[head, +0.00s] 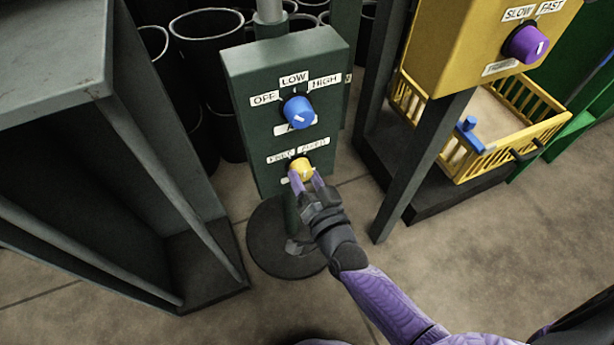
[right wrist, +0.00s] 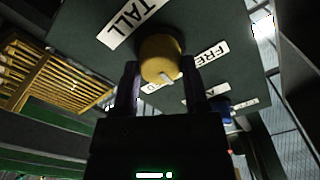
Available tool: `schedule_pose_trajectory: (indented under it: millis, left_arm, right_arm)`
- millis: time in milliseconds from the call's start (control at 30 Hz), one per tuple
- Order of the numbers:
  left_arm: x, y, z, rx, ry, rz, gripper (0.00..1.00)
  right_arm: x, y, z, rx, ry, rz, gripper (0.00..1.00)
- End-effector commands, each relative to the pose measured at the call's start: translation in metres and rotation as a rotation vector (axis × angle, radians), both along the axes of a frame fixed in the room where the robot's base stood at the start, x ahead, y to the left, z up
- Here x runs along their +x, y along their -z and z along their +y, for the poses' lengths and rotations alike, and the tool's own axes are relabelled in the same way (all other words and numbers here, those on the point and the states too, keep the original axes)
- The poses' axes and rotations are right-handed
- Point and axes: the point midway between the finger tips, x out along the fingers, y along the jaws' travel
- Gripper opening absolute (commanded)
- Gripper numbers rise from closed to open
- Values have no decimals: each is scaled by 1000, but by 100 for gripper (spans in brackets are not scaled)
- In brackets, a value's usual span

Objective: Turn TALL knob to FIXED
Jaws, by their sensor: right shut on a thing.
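The TALL knob (head: 301,168) is yellow and sits low on the front of a dark green control box (head: 245,110). In the right wrist view the yellow knob (right wrist: 160,58) has a white pointer mark lying between the FREE label (right wrist: 207,62) and a mostly hidden label ending in D. The TALL label (right wrist: 133,20) shows beside it. My right gripper (head: 305,180) is shut on the knob, its purple fingers on either side; it also shows in the right wrist view (right wrist: 165,85). My left gripper is not in view.
A blue knob (head: 299,113) with OFF, LOW and HIGH labels sits above. A yellow box (head: 470,50) with a purple knob (head: 526,43) stands right, over a yellow crate (head: 480,155). A grey bench (head: 60,50) stands left. Black bins (head: 205,45) stand behind.

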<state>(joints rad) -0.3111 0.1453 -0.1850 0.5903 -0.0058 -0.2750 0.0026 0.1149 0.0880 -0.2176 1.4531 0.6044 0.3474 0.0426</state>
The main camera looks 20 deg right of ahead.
Motion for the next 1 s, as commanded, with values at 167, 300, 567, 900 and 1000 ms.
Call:
schedule_pose_trajectory:
  millis: [167, 300, 567, 900, 1000]
  left_arm:
    - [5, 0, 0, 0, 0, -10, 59]
    - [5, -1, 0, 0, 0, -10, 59]
    - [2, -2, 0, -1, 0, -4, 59]
    - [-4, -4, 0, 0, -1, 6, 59]
    - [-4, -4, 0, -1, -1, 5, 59]
  right_arm:
    - [0, 0, 0, 152, -1, 6, 0]
    - [0, 0, 0, 261, -1, 10, 0]
    - [0, 0, 0, 407, -1, 15, 0]
    - [0, 0, 0, 488, 0, 18, 0]
    - [0, 0, 0, 494, 0, 18, 0]
